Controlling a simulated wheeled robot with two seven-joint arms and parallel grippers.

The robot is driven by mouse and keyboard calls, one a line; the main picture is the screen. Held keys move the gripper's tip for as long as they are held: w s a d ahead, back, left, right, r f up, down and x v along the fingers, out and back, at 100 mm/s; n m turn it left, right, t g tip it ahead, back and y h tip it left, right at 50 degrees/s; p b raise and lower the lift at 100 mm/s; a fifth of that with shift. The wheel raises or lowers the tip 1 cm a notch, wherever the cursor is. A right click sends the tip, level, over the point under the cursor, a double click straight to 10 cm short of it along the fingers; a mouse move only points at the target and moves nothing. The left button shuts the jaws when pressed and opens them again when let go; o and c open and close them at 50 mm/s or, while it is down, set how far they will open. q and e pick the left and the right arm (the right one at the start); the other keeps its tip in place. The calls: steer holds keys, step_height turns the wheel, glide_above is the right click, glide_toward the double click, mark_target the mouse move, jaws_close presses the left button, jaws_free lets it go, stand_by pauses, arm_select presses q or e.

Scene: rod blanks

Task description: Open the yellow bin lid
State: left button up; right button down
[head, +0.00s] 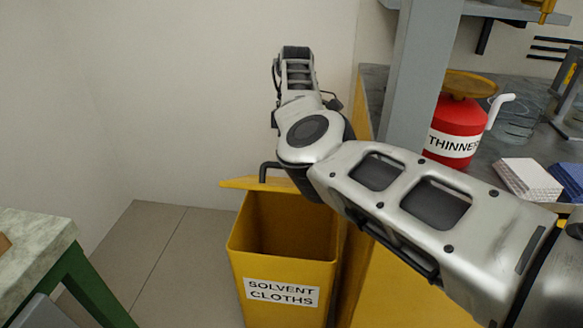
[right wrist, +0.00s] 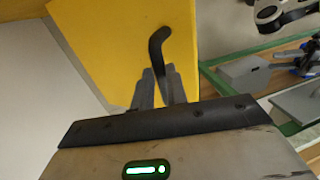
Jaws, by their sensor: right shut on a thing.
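The yellow bin (head: 285,275) labelled "SOLVENT CLOTHS" stands on the floor, and its dark inside shows from above. Its yellow lid (head: 240,183) is raised at the back of the opening, seen nearly edge-on and partly hidden by my right arm. A dark bent handle (head: 266,168) sticks up from the lid. In the right wrist view, the lid (right wrist: 110,45) fills the upper middle, and my right gripper (right wrist: 163,76) is shut on the handle (right wrist: 157,42). My right gripper's fingers are hidden in the head view. My left gripper is not in view.
A grey post (head: 415,75) and a bench with a red thinner can (head: 458,118) stand right of the bin. A pale-topped table (head: 35,245) with green legs is at the left. Bare floor (head: 185,260) lies between table and bin.

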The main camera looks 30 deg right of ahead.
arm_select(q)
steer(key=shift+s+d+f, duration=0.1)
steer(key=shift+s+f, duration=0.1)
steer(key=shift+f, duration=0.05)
arm_select(e)
steer(key=shift+w+d+f, duration=0.35)
steer(key=shift+d+f, duration=0.05)
steer(key=shift+d, duration=0.1)
steer(key=c, duration=1.6)
jaws_free()
steer(key=shift+f, duration=0.1)
steer(key=shift+o, duration=1)
steer(key=shift+w+d+f, duration=0.1)
steer(key=shift+w+f, duration=0.15)
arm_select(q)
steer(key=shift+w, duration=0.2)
arm_select(e)
steer(key=shift+r, duration=0.2)
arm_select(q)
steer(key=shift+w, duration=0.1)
arm_select(e)
steer(key=shift+r, duration=0.1)
